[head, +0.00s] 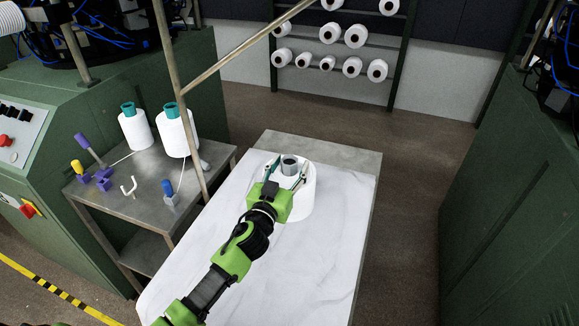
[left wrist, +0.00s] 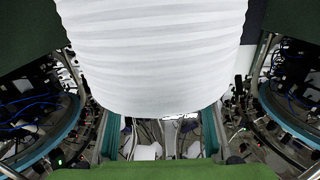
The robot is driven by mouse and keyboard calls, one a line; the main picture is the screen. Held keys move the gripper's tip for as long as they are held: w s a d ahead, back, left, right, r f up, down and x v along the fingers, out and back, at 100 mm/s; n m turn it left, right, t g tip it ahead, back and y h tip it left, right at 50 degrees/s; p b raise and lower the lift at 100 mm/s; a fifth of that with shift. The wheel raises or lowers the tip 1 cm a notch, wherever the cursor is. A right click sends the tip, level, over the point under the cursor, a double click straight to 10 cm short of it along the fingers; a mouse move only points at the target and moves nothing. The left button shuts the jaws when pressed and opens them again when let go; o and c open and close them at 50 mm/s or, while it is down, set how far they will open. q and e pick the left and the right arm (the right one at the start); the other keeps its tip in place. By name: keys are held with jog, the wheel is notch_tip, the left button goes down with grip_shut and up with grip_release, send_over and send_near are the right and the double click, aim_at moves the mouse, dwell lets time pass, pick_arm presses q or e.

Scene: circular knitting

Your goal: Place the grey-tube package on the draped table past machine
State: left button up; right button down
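The grey-tube package is a white yarn package (head: 307,196) with a grey tube (head: 289,164) at its top. It appears upright at the far end of the draped table (head: 235,240), under a white marbled cover. My left gripper (head: 288,168) is over the package top, its two fingers spread either side of the tube with visible gaps. In the left wrist view the white package (left wrist: 150,50) fills the upper middle, and the teal fingers stand apart below it. The gripper hides part of the package, and contact underneath is hidden. My right gripper is not in view.
A grey side table (head: 150,178) at left carries two teal-tubed white cones (head: 174,133) and small purple, yellow and blue tools. A metal post (head: 183,110) rises beside it. Green machines stand left and right (head: 515,200). A rack of packages (head: 340,45) is behind. Floor at right is free.

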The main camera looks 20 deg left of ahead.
pick_arm(q)
jog(key=shift+r, duration=0.2)
jog(key=s+b, duration=0.1)
jog(key=s, duration=1.1)
jog(key=shift+a+b, duration=0.25)
jog(key=shift+b, duration=0.1)
